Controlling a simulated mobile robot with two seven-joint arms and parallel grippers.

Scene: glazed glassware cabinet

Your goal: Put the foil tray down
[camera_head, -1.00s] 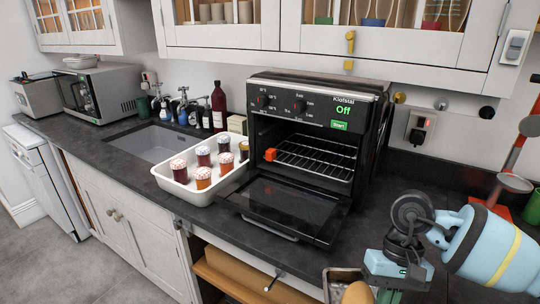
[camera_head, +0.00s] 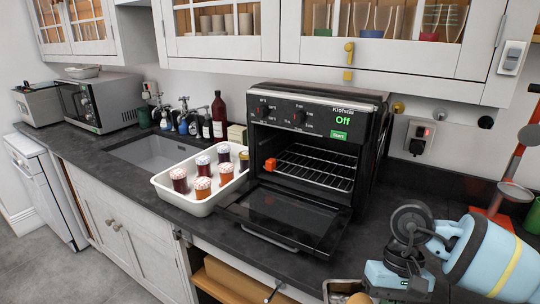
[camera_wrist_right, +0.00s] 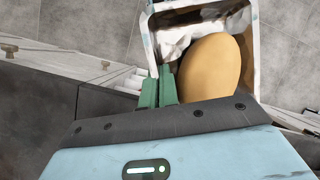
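The foil tray (camera_head: 340,287) shows at the bottom edge of the head view, cut off by the frame. The right wrist view shows more of this silvery tray (camera_wrist_right: 200,22), with a tan oval thing (camera_wrist_right: 212,68) in it. My right gripper (camera_wrist_right: 159,80) has its green fingers close together at the tray's near-left wall, seemingly pinching it. The tray is held out in front of the worktop edge, above the floor. My left gripper is not in view.
An oven (camera_head: 318,125) stands with its door (camera_head: 285,218) folded down over the dark worktop (camera_head: 385,235). A white tray (camera_head: 203,208) of several jars sits left of it, beside the sink (camera_head: 155,152). Worktop right of the oven looks clear behind my arm.

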